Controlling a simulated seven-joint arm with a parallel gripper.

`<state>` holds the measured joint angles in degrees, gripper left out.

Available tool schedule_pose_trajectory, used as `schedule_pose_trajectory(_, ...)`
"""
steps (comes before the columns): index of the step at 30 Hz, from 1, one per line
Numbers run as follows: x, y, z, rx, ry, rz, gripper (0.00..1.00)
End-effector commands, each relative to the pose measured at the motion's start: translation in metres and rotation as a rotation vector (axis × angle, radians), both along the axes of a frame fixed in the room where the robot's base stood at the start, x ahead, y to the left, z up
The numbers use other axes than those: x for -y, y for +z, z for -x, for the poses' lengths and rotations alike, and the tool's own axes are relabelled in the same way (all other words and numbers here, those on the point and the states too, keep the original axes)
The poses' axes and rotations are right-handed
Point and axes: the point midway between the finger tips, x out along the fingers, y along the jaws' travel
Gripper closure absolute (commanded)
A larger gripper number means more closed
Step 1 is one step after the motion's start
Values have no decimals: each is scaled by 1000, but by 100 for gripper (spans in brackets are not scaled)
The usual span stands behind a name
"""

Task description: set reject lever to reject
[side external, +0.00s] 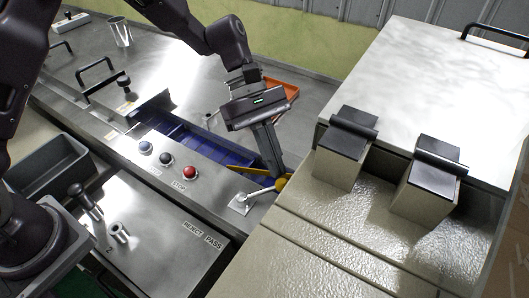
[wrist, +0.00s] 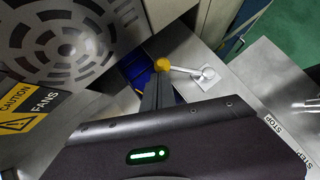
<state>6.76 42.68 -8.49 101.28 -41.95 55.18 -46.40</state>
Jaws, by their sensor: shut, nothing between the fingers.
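The reject lever is a pale rod with a yellow knob (side external: 282,183) on a small plate with a round pivot (side external: 241,203). The rod points to the right from its pivot in the side view. A label reading REJECT and PASS (side external: 203,236) is on the panel below it, with REJECT on the left. My gripper (side external: 276,170) is shut and empty, its fingers reaching down right beside the knob. In the wrist view the knob (wrist: 162,65) is just beyond the fingertips (wrist: 158,78); I cannot tell whether they touch.
Blue and red push buttons (side external: 190,172) sit on the panel left of the lever. A blue bin (side external: 190,141) lies behind them. A big cream housing with black latches (side external: 345,135) stands close on the right. A grey vented guard (wrist: 60,40) is in the wrist view.

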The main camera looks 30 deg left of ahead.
Motion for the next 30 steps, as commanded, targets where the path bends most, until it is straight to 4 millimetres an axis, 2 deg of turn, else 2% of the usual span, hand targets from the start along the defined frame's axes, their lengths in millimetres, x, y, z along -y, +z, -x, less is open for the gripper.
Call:
schedule_pose_trajectory(8,-1,0,0,-1,1,1,100)
schedule_pose_trajectory(19,-19,1,-1,0,1,1,100)
schedule_pose_trajectory(22,-29,3,-10,2,3,0,100)
schedule_pose_trajectory(25,-48,6,-24,2,4,0,100)
schedule_pose_trajectory(30,-75,46,-43,5,4,0,100)
